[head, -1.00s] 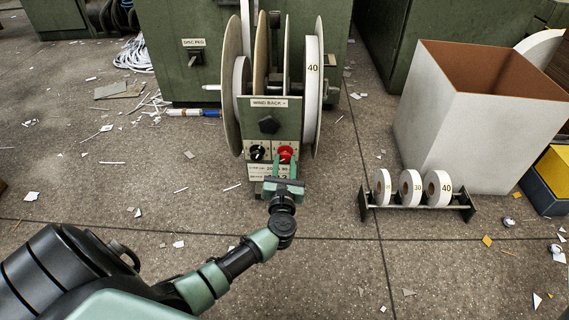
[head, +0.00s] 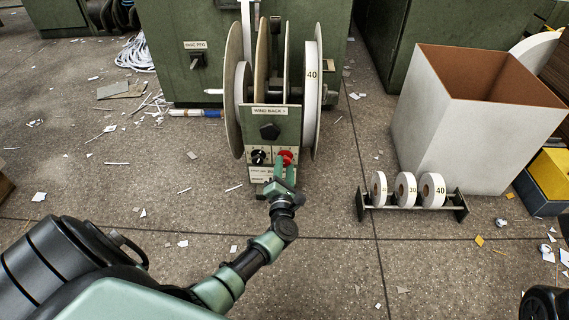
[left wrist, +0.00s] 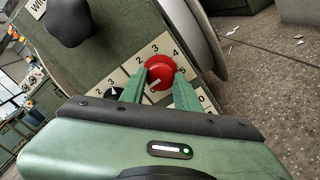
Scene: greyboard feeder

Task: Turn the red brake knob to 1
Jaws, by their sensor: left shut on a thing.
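The red brake knob (head: 285,155) is on the front panel of the green feeder, right of a black knob (head: 258,157). In the left wrist view the red knob (left wrist: 160,70) sits inside a ring of printed numbers, with a pale mark on its lower left face. I cannot tell which number it points to. My left gripper (head: 284,166) is shut on the red knob, one green finger on each side. Its fingers (left wrist: 158,88) look rolled relative to the panel. My right gripper is not in view.
Above the knobs are a "WIND BACK" label and a black star-shaped knob (head: 269,131). Large discs and a "40" reel (head: 313,85) flank the panel. A rack of numbered reels (head: 410,207) and a white bin (head: 455,125) stand right. Paper scraps litter the floor.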

